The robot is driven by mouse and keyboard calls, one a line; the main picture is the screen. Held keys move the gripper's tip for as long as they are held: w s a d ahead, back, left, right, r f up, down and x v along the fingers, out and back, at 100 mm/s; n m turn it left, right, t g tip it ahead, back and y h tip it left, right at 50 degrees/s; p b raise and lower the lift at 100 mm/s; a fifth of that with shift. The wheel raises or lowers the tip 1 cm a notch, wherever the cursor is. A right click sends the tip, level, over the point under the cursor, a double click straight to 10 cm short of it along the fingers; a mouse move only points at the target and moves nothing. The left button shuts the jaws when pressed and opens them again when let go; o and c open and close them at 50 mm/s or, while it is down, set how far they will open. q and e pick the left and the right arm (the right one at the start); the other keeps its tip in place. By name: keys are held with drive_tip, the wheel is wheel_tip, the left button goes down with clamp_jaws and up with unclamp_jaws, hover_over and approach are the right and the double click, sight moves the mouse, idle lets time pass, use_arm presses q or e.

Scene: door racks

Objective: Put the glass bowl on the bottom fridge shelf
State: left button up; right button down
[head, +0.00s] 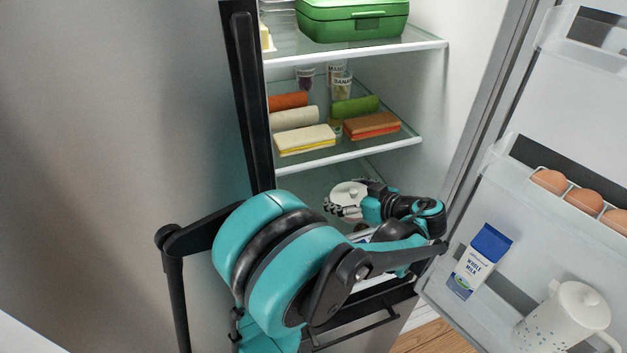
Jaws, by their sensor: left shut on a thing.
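My left gripper (345,206) is inside the fridge, below the middle shelf, and is shut on a pale round thing (347,191). This looks like the glass bowl, but it is small and partly covered by the fingers, so its full shape is hidden. The bottom fridge shelf area lies under and behind my teal and black arm, which hides most of it. I cannot tell whether the bowl touches the shelf. My right gripper is not in view.
The middle shelf (350,157) above holds wraps and sandwiches (305,139). A green box (352,18) stands on the upper shelf. The open door at right carries eggs (585,201), a milk carton (480,262) and a white jug (567,318).

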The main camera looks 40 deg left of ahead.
use_arm(q)
drive_tip(key=shift+w+a+f+b, duration=0.35)
drive_tip(key=shift+w+a+f, duration=0.5)
drive_tip(key=shift+a, duration=1.1)
drive_tip(key=shift+w+a+f+b, duration=0.4)
drive_tip(key=shift+w+a, duration=0.8)
drive_tip(key=shift+a, duration=0.7)
drive_tip(key=shift+w+a+f+b, duration=0.35)
drive_tip(key=shift+w+a+f, duration=0.5)
drive_tip(key=shift+a, duration=1.1)
drive_tip(key=f, duration=0.1)
drive_tip(key=f+b, duration=0.1)
drive_tip(key=f, duration=0.1)
drive_tip(key=shift+w+a, duration=0.15)
drive_tip(key=shift+w, duration=0.15)
drive_tip(key=o, duration=1.6)
drive_tip(key=shift+c, duration=0.2)
